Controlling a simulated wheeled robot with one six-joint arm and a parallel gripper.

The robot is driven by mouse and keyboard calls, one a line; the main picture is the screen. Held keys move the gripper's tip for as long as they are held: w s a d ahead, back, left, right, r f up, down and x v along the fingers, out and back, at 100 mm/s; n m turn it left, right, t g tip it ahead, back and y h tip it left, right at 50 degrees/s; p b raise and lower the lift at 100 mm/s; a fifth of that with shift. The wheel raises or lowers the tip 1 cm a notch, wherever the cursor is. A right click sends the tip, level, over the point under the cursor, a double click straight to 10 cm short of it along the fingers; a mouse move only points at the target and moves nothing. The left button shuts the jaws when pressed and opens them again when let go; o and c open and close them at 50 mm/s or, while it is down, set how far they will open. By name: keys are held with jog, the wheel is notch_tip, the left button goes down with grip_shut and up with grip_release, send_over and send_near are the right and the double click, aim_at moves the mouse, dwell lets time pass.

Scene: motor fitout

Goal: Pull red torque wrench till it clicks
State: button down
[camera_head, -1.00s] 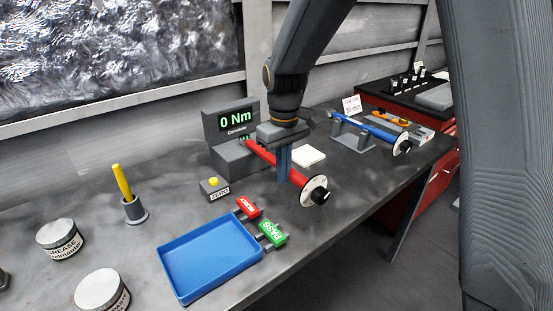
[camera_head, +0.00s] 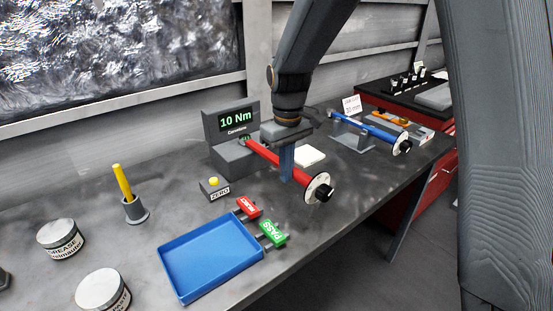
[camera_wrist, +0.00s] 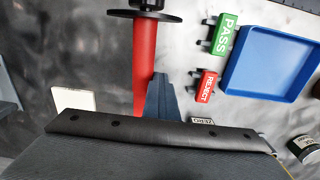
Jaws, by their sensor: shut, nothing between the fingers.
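The red torque wrench (camera_head: 273,157) sticks out from a grey tester (camera_head: 234,154), with a white dial and black knob (camera_head: 318,188) at its free end. The tester's display (camera_head: 236,120) reads 10 Nm. My gripper (camera_head: 287,172) points down at the wrench, its blue fingers together and empty, on the near side of the red shaft. In the wrist view, my gripper (camera_wrist: 159,92) lies right beside the wrench (camera_wrist: 144,52), on its tray side, and seems to touch it. The exact contact is not clear.
A ZERO button box (camera_head: 214,188), a red REJECT tag (camera_head: 247,207), a green PASS tag (camera_head: 272,233) and a blue tray (camera_head: 165,262) lie nearer. A blue wrench (camera_head: 374,127) rests on a stand behind. A white pad (camera_head: 311,156) lies beyond my gripper.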

jog(key=shift+w+d+p, duration=0.2)
jog(key=shift+w+d, duration=0.65)
jog(key=shift+d, duration=0.2)
jog(key=shift+w+d+p, duration=0.15)
jog(key=shift+w+d, duration=0.7)
jog(key=shift+d, duration=0.2)
dwell(1.8)
jog(key=shift+s, duration=0.1)
jog(key=s+a+p, duration=0.2)
jog(key=s+a, duration=0.2)
jog(key=a, duration=0.2)
jog(key=shift+s, duration=0.3)
dwell(1.1)
jog(key=shift+a, duration=0.1)
notch_tip(320, 180, up, 9)
jog(key=p, duration=0.7)
dwell(0.5)
